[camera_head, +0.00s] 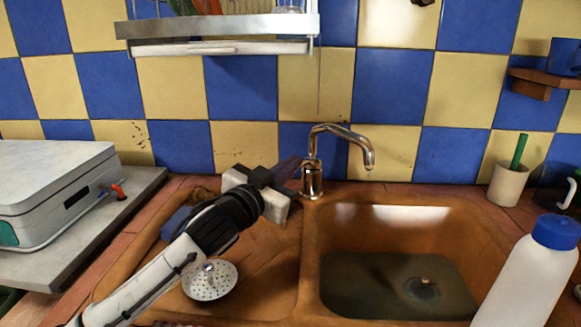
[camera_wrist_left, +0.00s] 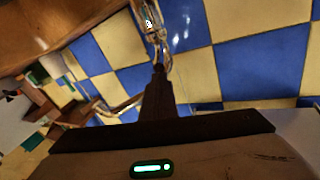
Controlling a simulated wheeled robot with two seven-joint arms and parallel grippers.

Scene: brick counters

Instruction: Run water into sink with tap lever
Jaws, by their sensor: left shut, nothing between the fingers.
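The chrome tap (camera_head: 342,130) stands behind the sink (camera_head: 400,218), its curved spout over the right basin. No clear water stream shows below the spout. My left gripper (camera_head: 296,165) is shut and empty, its dark fingers pointing at the left side of the tap's body. In the left wrist view the shut fingertips (camera_wrist_left: 158,68) reach close to the tap (camera_wrist_left: 152,28); I cannot tell whether they touch it. The lever is hard to make out behind the fingers. My right gripper is not in view.
A dish rack (camera_head: 220,26) hangs on the tiled wall above. A white bottle with a blue cap (camera_head: 530,275) stands at front right. A cup (camera_head: 508,184) is at the back right. A grey metal box (camera_head: 50,190) is on the left. A strainer disc (camera_head: 210,281) lies beneath my left arm.

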